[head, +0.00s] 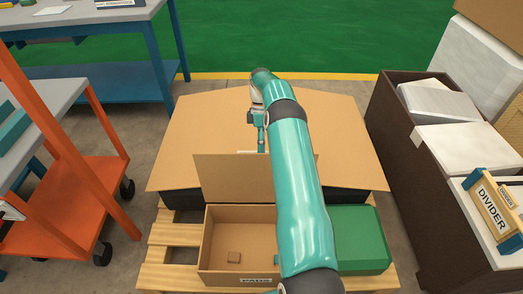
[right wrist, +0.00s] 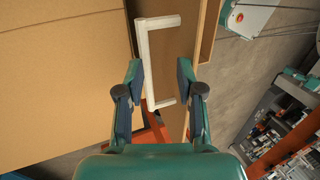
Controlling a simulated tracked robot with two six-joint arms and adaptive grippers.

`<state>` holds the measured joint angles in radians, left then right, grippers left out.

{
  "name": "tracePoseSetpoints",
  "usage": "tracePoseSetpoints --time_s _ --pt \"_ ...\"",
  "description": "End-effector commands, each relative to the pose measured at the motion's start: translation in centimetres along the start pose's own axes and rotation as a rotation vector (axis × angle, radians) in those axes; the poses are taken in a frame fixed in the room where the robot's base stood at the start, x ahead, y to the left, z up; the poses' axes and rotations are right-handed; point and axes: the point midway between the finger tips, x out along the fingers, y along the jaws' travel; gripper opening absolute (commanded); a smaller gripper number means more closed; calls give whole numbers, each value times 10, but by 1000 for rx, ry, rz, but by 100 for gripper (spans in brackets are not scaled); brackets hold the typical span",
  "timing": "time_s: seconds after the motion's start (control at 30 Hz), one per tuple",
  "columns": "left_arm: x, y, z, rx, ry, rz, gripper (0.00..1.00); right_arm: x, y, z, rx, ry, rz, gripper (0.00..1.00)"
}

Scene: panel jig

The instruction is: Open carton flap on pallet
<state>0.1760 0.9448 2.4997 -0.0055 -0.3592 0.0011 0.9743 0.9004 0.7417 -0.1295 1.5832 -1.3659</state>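The tan carton (head: 200,115) stands on the wooden pallet (head: 165,250), its wide cardboard panels spread out. An upright tan flap (head: 222,175) stands at its near side, with a thin white piece at its top edge. My right gripper (head: 262,145) is just above that edge, partly hidden by my own arm. In the right wrist view, the gripper (right wrist: 160,80) is open. A white bracket-shaped handle (right wrist: 146,60) shows between and beyond its fingers; I cannot tell whether they touch. My left gripper is not in view.
A dark bin (head: 400,150) stands right, an orange cart (head: 85,190) left.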

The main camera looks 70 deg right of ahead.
Motion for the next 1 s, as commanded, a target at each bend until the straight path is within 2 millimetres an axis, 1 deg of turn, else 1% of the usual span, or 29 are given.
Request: tracePoseSetpoints --time_s 0.03,0.2,0.3,0.4,0.53,1.0 --pt "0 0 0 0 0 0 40 -11 -3 0 0 1 5 37" --pt "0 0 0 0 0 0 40 -38 -15 0 0 0 4 37" --pt "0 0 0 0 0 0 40 -51 -20 0 0 -1 4 37" --pt "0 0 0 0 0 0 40 -58 -24 0 1 -2 1 37" --pt "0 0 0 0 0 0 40 -61 -25 1 1 -2 0 37" --pt "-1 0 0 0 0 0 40 -63 -26 1 1 -2 0 37"
